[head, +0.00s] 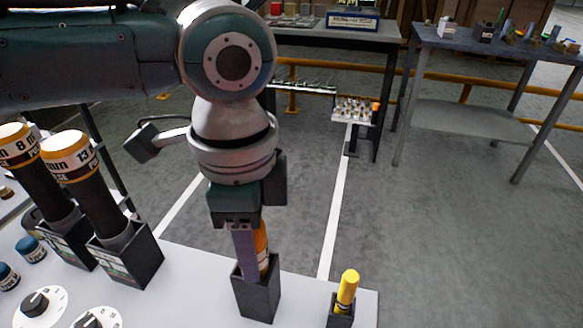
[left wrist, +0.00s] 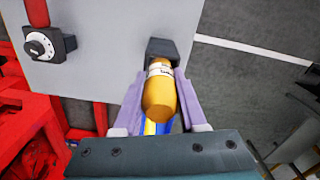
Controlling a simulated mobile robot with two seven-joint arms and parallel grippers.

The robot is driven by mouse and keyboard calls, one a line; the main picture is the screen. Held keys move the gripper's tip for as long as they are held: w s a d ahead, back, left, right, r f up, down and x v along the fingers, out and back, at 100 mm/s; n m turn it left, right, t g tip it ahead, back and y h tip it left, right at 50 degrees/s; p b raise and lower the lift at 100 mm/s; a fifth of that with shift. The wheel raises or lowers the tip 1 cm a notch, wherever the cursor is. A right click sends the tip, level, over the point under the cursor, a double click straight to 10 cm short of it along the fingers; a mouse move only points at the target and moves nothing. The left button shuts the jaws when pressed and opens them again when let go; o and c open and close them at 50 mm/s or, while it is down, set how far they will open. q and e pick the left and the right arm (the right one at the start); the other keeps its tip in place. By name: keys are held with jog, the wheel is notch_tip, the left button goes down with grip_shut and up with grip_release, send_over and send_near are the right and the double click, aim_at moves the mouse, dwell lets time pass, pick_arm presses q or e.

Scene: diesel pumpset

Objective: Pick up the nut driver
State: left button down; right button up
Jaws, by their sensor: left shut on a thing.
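The nut driver (head: 262,243) has an orange handle with a pale band and stands upright in a black holder (head: 257,297) at the bench's front middle. My left gripper (head: 250,258) points down over it and is shut on the handle, with its purple fingers on either side. In the left wrist view the orange handle (left wrist: 160,98) lies between the fingers, and its far end meets the dark holder (left wrist: 168,49). The lower part of the driver is hidden in the holder. My right gripper is not in view.
A yellow-handled tool (head: 347,290) stands in a small holder to the right, near the bench corner. Two large tools with white-topped caps (head: 70,150) stand in black holders at left. Dials (head: 40,303) sit at the bench front. Open floor lies beyond, with tables at the back.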

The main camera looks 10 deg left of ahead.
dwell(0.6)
pick_arm(q)
notch_tip(320, 180, up, 20)
jog(key=p, duration=0.2)
dwell(0.3)
jog(key=c, duration=1)
grip_release()
grip_shut()
jog(key=shift+p, duration=0.3)
